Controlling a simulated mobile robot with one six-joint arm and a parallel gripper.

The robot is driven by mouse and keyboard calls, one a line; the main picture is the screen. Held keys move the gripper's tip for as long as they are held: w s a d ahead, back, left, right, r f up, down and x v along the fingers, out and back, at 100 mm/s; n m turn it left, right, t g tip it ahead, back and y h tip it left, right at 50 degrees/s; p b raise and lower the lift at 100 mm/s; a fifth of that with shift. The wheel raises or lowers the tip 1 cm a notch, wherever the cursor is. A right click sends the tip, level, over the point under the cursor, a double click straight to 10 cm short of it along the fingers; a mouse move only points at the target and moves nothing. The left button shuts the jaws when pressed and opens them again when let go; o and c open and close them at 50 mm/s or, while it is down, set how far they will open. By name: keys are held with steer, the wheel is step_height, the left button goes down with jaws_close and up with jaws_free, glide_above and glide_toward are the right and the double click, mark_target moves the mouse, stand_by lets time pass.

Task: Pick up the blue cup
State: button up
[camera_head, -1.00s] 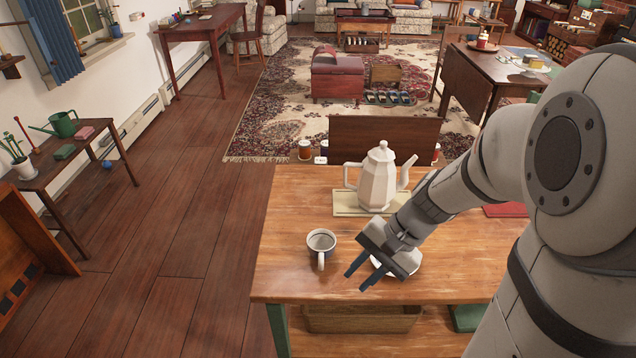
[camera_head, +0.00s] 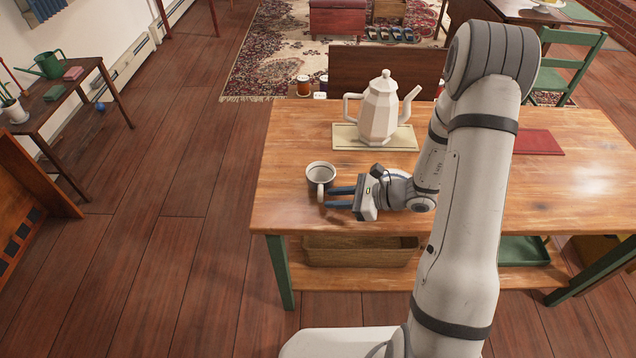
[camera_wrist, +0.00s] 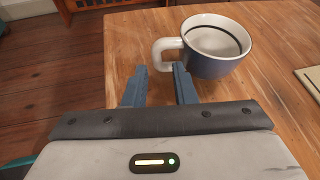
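The blue cup (camera_head: 319,173) stands upright near the left end of the wooden table (camera_head: 285,215). It is blue outside and white inside, with a dark line below the rim. In the wrist view, the cup (camera_wrist: 216,58) is ahead and to the right, its white handle (camera_wrist: 163,55) pointing left. My gripper (camera_head: 328,197) is open, low over the table, with its fingers pointing left at the handle side. In the wrist view, my gripper (camera_wrist: 158,75) has its two fingers apart, and the handle lies just beyond or between the tips; I cannot tell which.
A white teapot (camera_head: 380,112) stands on a pale mat (camera_head: 345,138) behind the cup. A red mat (camera_head: 535,142) lies at the right. The table's left and front edges are close to the cup. A basket (camera_head: 360,252) is on the shelf below.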

mark_target(320, 203)
steer(key=x, duration=0.4)
steer(key=shift+s+a+f, duration=0.1)
steer(key=shift+a, duration=0.2)
jaws_close()
